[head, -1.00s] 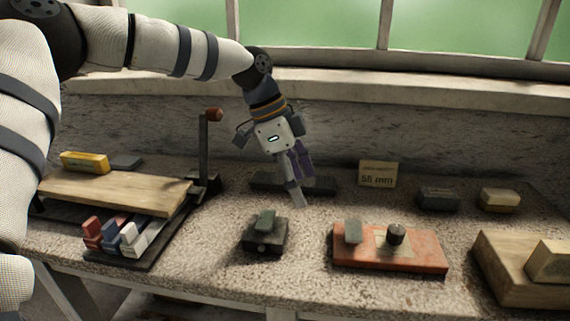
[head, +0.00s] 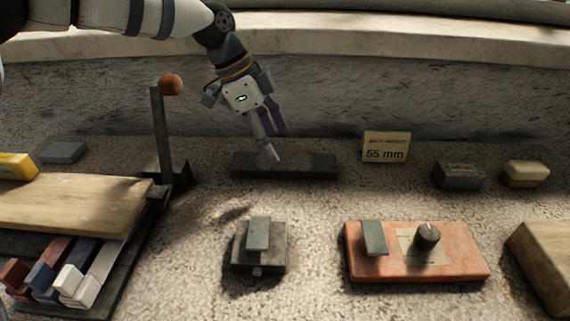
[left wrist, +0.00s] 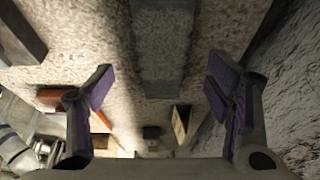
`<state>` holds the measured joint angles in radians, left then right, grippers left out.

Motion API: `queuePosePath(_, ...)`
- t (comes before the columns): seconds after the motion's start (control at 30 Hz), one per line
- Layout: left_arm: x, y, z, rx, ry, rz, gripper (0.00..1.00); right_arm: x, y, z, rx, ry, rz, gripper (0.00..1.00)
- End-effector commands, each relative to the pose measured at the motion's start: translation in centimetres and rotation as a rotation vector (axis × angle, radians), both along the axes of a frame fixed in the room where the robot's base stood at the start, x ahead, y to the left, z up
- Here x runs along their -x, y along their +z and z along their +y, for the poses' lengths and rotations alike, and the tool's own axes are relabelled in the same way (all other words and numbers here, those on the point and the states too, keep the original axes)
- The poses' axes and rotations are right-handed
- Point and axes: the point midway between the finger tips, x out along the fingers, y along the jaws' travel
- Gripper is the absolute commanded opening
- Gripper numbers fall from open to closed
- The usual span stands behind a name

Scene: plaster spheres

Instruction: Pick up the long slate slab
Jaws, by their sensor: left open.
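The long slate slab (head: 310,167) is a dark, flat bar lying on the speckled stone worktop near the back wall. My left gripper (head: 272,146) is above it, open and empty, its fingers pointing down and hiding a small part of the slab's middle. In the left wrist view the slab (left wrist: 161,50) runs from the top edge down between the two spread, purple-padded fingers of the left gripper (left wrist: 160,84). I see no finger clearly touching the slab. My right gripper is not in view.
A post with a reddish-brown knob (head: 171,85) stands left of the slab. A card reading 55 mm (head: 386,147) stands to its right. In front are a dark block with a slate piece (head: 258,250) and an orange board (head: 440,258). Open worktop lies between.

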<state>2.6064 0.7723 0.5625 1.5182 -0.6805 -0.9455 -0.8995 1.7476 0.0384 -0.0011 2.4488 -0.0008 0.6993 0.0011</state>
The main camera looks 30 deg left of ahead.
Motion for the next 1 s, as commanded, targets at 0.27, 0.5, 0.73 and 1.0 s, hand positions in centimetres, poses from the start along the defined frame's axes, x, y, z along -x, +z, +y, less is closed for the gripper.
queuePosePath(0.27,-0.8,-4.7,-1.5,0.0,-0.001,0.002,0.73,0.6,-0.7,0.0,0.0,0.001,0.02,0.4)
queuePosePath(0.5,-1.0,-4.9,-1.7,0.0,-0.001,-0.004,0.73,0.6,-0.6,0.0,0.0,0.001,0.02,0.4)
queuePosePath(0.73,-1.0,-4.9,-1.7,-0.001,-0.001,-0.004,0.28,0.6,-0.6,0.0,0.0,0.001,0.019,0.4)
queuePosePath(1.0,-1.1,-4.8,-1.7,0.001,0.0,-0.007,0.0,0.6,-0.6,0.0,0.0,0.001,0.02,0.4)
